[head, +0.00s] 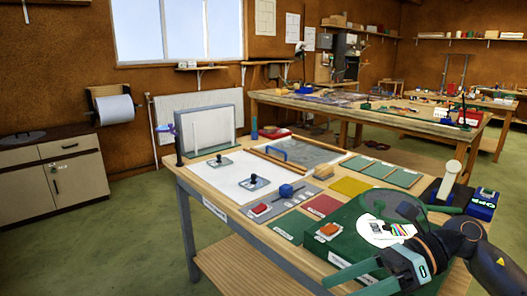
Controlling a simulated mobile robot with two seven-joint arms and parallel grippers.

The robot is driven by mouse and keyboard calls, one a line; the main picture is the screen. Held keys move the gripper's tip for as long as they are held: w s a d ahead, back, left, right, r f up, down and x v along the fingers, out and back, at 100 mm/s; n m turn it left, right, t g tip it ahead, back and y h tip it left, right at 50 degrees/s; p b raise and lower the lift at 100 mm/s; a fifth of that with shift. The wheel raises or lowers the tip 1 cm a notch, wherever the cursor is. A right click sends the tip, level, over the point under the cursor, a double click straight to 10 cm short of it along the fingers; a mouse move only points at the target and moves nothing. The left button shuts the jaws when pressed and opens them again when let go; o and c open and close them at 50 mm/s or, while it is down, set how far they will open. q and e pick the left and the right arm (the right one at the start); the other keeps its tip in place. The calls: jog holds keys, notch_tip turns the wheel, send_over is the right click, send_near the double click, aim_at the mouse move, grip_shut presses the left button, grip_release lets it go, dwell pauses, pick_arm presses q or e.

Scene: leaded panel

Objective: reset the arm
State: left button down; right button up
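My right arm comes in from the lower right. Its gripper (345,287) has green fingers that are spread apart, with nothing visible between them. The lower finger is partly cut off by the frame's bottom edge. The gripper is at the front right of the near workbench (230,207), in front of a green machine (345,245) with a pale round top, and overlaps it in the picture. I cannot tell whether they touch. My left gripper is not in view.
A blue-and-black device (482,204) stands at right. Green floor (130,235) is clear at left.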

jog(key=w+a+m+t+y+p, duration=0.3)
jog(key=m+t+y, duration=0.55)
jog(key=m, duration=0.75)
jog(key=w+d+f+m+t+h, duration=0.25)
jog(key=f+m+t+h, duration=0.9)
jog(key=m, duration=0.75)
jog(key=s+d+f+m+g+h, duration=0.2)
jog(key=s+f+m+g+h, duration=0.2)
jog(key=s+f, duration=0.5)
jog(key=s+d+f+m+g+h+p, duration=0.1)
jog(key=s+f+m+g+h, duration=0.3)
jog(key=s+f+m, duration=0.5)
notch_tip(320, 180, down, 6)
jog(key=shift+s+d+r+g+h, duration=0.25)
jog(key=shift+s+d+g+h, duration=0.15)
jog(key=shift+d+g, duration=0.25)
